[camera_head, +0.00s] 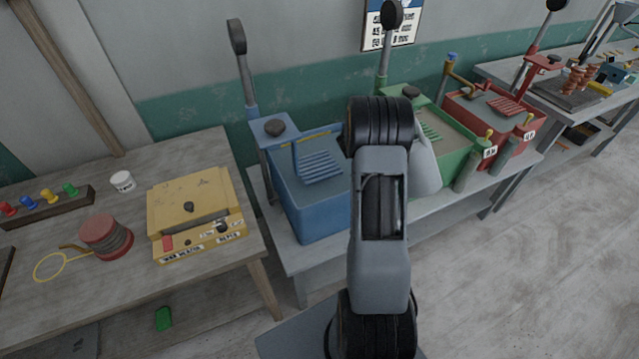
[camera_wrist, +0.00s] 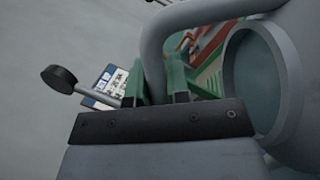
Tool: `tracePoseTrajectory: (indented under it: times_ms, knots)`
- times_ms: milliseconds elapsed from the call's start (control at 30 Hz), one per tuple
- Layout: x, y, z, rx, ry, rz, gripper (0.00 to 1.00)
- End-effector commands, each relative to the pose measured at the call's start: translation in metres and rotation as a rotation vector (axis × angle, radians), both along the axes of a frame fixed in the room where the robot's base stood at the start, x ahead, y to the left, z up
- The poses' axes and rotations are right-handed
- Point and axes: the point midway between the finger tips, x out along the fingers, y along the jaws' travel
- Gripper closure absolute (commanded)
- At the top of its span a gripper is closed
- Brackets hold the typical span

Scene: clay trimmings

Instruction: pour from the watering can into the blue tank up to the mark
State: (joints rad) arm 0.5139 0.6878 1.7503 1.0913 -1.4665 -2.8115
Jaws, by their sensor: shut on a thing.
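The blue tank (camera_head: 318,218) stands on a grey bench left of my arm in the head view, with a ridged blue panel (camera_head: 318,168) and a yellow strip near its back rim. No fill level can be made out. The grey watering can (camera_head: 429,168) shows partly behind my arm, over the green tank's side. In the wrist view my gripper (camera_wrist: 160,84) is shut on the can's curved handle (camera_wrist: 153,45). The can's wide round opening (camera_wrist: 258,80) is at the right. Its spout is not visible, and my arm hides my gripper in the head view.
A green tank (camera_head: 455,147) and a red tank (camera_head: 487,108) stand right of the blue one. Tall levers (camera_head: 243,65) rise behind the tanks. A wooden table (camera_head: 90,285) at left holds a yellow box (camera_head: 190,200), a red spool (camera_head: 105,236) and a white cup (camera_head: 122,181).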

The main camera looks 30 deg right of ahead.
Motion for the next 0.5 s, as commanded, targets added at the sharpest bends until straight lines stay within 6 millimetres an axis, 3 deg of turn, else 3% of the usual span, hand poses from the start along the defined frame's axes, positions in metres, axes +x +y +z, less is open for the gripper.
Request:
tracePoseTrajectory:
  times_ms: [500]
  knots:
    - [0.0088,0.002,0.011,-0.017,0.046,0.0,1.0]
